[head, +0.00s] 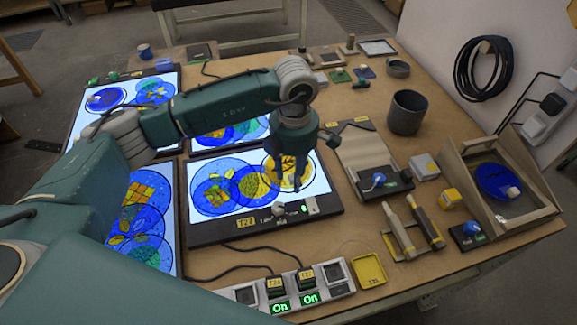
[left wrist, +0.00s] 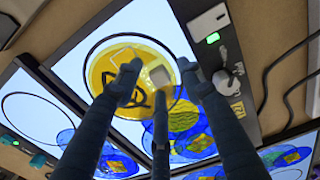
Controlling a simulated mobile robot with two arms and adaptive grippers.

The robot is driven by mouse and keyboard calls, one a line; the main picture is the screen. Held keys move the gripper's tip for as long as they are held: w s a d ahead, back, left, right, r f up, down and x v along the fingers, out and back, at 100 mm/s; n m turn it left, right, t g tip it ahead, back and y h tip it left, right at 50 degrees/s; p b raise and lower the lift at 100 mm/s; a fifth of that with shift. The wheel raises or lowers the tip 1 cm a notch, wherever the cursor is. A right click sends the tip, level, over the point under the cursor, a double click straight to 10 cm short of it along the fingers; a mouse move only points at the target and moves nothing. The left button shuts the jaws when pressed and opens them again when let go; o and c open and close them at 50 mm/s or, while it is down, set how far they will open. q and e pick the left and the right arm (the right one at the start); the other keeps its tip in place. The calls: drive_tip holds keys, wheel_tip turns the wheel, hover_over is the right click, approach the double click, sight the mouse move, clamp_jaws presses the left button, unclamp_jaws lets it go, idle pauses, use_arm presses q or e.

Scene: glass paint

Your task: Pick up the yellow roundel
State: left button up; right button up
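The yellow roundel (head: 273,166) is a round yellow glass piece with dark painted lines. It lies at the right end of the lit panel marked T27 (head: 205,235), beside blue roundels with yellow patterns. It also shows in the left wrist view (left wrist: 101,73), with a pale block-like knob (left wrist: 160,76) on it. My left gripper (head: 291,182) points down over the yellow roundel and hides part of it. In the left wrist view its fingers (left wrist: 163,80) are spread around the knob, with gaps between them and it. My right gripper is not in view.
Other lit panels with blue roundels stand to the left and behind. A switch strip (head: 333,273) and yellow tray (head: 369,268) lie in front. A grey cup (head: 407,112), brush-like tools (head: 425,222) and a wooden box (head: 514,218) stand at the right.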

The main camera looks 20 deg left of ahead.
use_arm(q)
clamp_jaws()
drive_tip(key=shift+r, duration=0.2)
